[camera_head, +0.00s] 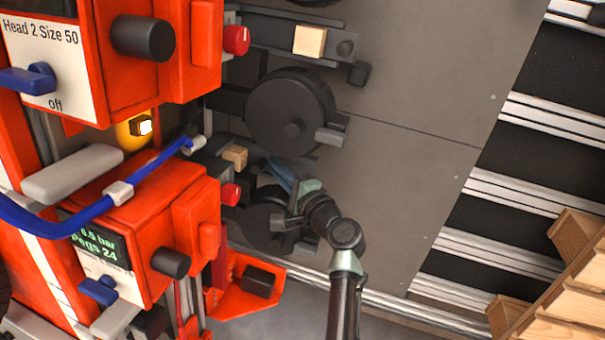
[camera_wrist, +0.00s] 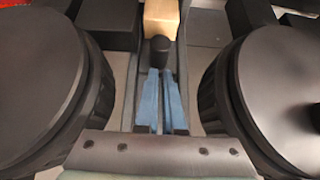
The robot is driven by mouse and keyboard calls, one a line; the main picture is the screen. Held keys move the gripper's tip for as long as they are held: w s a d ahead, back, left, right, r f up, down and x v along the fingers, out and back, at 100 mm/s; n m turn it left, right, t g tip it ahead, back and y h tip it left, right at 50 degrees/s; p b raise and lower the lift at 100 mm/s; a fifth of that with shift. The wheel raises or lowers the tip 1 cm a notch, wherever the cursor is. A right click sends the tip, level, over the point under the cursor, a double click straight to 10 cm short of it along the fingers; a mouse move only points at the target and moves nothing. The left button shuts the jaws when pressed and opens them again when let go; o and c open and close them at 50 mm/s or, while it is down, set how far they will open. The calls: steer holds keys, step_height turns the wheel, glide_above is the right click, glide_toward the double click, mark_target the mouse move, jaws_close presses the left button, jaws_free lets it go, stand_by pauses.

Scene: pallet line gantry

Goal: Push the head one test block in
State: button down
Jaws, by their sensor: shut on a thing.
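The test block (camera_head: 235,155) is a small light wooden block on the lower head's dark rail, beside the red housing. It also shows at the top of the wrist view (camera_wrist: 161,18). A black knob (camera_wrist: 160,48) sits on the near side of the block. My gripper (camera_head: 273,165) reaches in from the lower right, its blue fingers pointing at the block. In the wrist view my gripper (camera_wrist: 161,75) has its fingers close together, with the tips at the knob, which it is shut on. The contact at the tips is partly hidden.
Round black wheels (camera_head: 290,110) flank the rail closely on both sides. The upper unit, labelled Head 2, has its own wooden block (camera_head: 309,41). A blue hose (camera_head: 75,222) and red housings stand on the left. The grey plate (camera_head: 400,160) at the right is clear. Wooden pallets (camera_head: 565,300) are at lower right.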

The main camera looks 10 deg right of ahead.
mark_target(262, 167)
steer(key=a, duration=0.2)
steer(key=a+r+y, duration=0.1)
steer(key=shift+w+n, duration=0.4)
steer(key=shift+s+d+f, duration=0.2)
steer(key=shift+s+d, duration=0.05)
steer(key=shift+d, duration=0.35)
steer(key=shift+s+d+f, duration=0.15)
steer(key=shift+s+d, duration=0.05)
steer(key=shift+d, duration=0.4)
steer(key=shift+s+d+f, duration=0.1)
steer(key=shift+s+d, duration=0.55)
steer(key=shift+d, duration=0.25)
steer(key=shift+s+d, duration=0.6)
steer(key=shift+d, duration=0.25)
